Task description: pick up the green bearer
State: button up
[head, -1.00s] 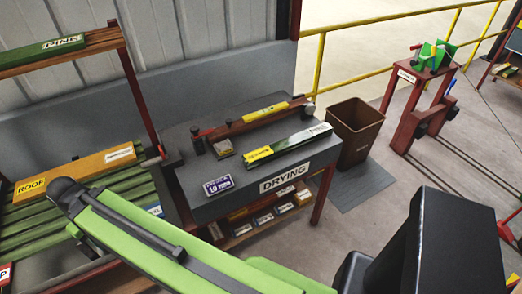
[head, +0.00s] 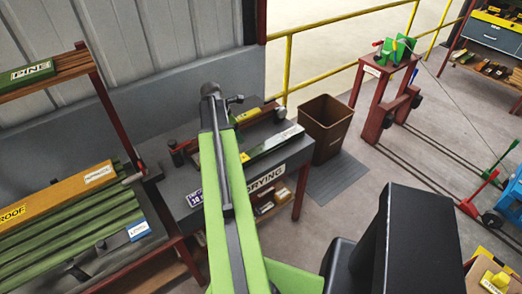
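Several long green beams (head: 62,240) lie side by side on a rack at the left; I cannot tell which is the green bearer. A short green block (head: 27,72) lettered PINE sits on a higher brown board at the upper left. My green arm rises from the bottom centre and its dark far joint shows above the grey bench. My gripper cannot be made out; it seems hidden beyond the arm.
The orange ROOF beam (head: 55,194) lies over the green beams. The grey DRYING bench (head: 183,200) stands behind my arm. A brown bin (head: 325,128) and yellow railing (head: 325,38) stand beyond. Floor to the right has rails and a red stand (head: 375,88).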

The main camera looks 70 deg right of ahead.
jog(key=s+d+r+n, duration=0.1)
jog(key=s+d, duration=0.4)
jog(key=s, duration=0.2)
jog(key=b, duration=1.1)
send_near(265, 145)
jog(key=shift+g, duration=0.3)
jog(key=x, duration=0.5)
jog(key=shift+w+a+f, duration=0.15)
jog(key=shift+a+f, duration=0.1)
jog(key=shift+f, duration=0.15)
jog(key=shift+r, duration=0.1)
jog(key=b+x, duration=0.5)
jog(key=shift+d+f, duration=0.2)
jog(key=shift+f, duration=0.05)
jog(key=shift+r, duration=0.2)
grip_shut()
